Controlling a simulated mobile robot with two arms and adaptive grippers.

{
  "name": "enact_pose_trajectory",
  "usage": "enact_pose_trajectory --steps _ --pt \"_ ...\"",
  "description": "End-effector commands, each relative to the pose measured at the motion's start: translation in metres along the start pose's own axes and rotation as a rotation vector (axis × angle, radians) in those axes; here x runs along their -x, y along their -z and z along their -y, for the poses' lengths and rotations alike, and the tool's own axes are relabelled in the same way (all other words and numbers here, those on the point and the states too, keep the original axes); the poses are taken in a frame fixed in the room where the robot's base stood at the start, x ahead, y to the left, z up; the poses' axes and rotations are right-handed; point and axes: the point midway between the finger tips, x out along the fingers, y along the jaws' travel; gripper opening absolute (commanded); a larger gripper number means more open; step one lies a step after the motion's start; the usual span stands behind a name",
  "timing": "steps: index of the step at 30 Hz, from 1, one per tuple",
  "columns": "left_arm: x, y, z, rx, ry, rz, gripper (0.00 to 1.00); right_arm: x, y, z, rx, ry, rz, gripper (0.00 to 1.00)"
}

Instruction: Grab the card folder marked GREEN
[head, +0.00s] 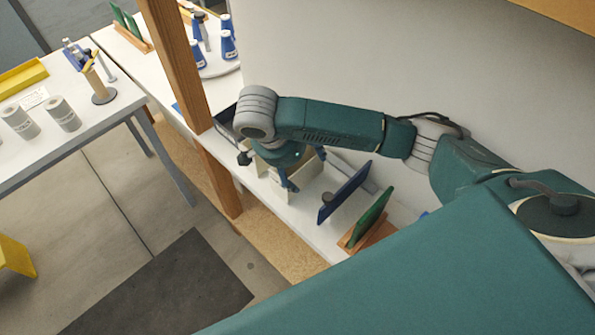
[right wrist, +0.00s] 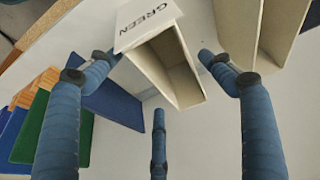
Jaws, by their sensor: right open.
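The card folder marked GREEN (right wrist: 178,65) is a cream open-topped box with its label at the upper middle of the right wrist view. My right gripper (right wrist: 158,78) is open, with blue fingers to the left and right of the folder and a third finger below it. The folder lies between the fingertips, and I cannot tell whether they touch it. In the head view my right gripper (head: 296,172) is over cream folders on the white shelf, where no label is readable. My left gripper is not in view.
Another cream folder (right wrist: 285,25) stands close to the right finger. A blue panel (head: 344,192) and a green panel (head: 371,217) in a wooden rack stand nearby. A wooden post (head: 180,60) rises at the shelf's front edge. A table (head: 75,115) is at left.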

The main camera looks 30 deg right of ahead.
Motion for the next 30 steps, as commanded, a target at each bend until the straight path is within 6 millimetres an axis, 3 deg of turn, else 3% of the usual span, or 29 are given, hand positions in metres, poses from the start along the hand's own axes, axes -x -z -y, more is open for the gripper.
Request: enact_pose_trajectory --steps 10,14,18,23,30 --pt "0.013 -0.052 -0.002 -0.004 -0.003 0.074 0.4 -0.03 0.009 0.003 -0.002 -0.002 -0.005 0.8" --pt "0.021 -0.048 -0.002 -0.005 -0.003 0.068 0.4 -0.05 0.013 0.007 0.0 -0.002 -0.004 0.8" --pt "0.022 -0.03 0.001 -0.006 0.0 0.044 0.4 -0.066 0.012 0.007 0.0 0.0 -0.003 0.8" --pt "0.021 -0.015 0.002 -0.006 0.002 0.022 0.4 -0.07 0.011 0.008 0.0 0.003 -0.002 0.8" --pt "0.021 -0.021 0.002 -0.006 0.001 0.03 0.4 -0.07 0.011 0.008 0.0 0.002 -0.002 0.8"
